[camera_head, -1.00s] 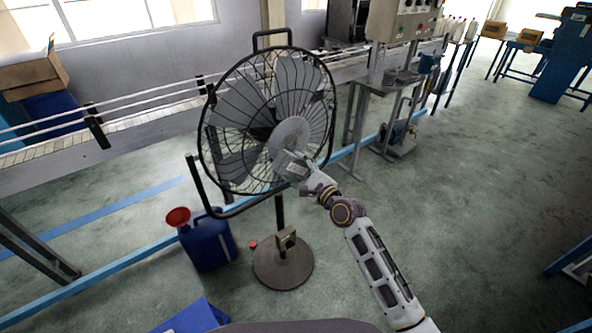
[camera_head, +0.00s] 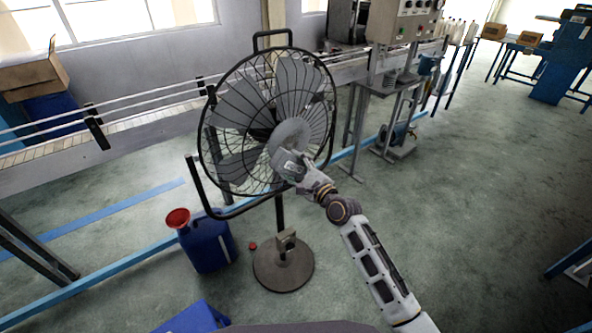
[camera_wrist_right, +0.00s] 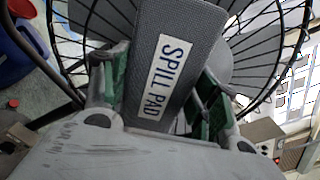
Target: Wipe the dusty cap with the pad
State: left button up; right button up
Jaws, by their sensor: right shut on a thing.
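A large black-caged floor fan (camera_head: 230,110) stands ahead of me, with a grey round cap (camera_head: 291,132) at the middle of its grille. My right gripper (camera_head: 288,163) is at the lower part of the cap and covers some of it. In the right wrist view my right gripper (camera_wrist_right: 160,95) is shut on a grey textured pad (camera_wrist_right: 182,35) with a "SPILL PAD" label. The pad lies over the front of the fan, and the cap is partly behind it. I cannot tell whether the pad touches the cap. My left gripper is not in view.
A blue jug (camera_head: 208,245) with a red funnel (camera_head: 178,218) stands left of the fan's round base (camera_head: 283,265). A small red cap (camera_head: 253,246) lies on the floor. A conveyor (camera_head: 130,125) runs behind the fan. The floor to the right is open.

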jog(key=shift+w+a, duration=0.4)
jog(key=shift+w, duration=0.15)
jog(key=shift+w+a+b, duration=0.35)
jog(key=shift+w+b, duration=0.1)
jog(key=shift+w, duration=0.05)
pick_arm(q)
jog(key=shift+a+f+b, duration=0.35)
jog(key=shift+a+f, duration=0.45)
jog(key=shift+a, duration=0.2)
pick_arm(e)
jog(key=shift+x, duration=0.95)
jog(key=shift+w, duration=0.1)
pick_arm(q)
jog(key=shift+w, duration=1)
pick_arm(e)
jog(key=shift+w+a, duration=0.15)
jog(key=shift+w, duration=0.1)
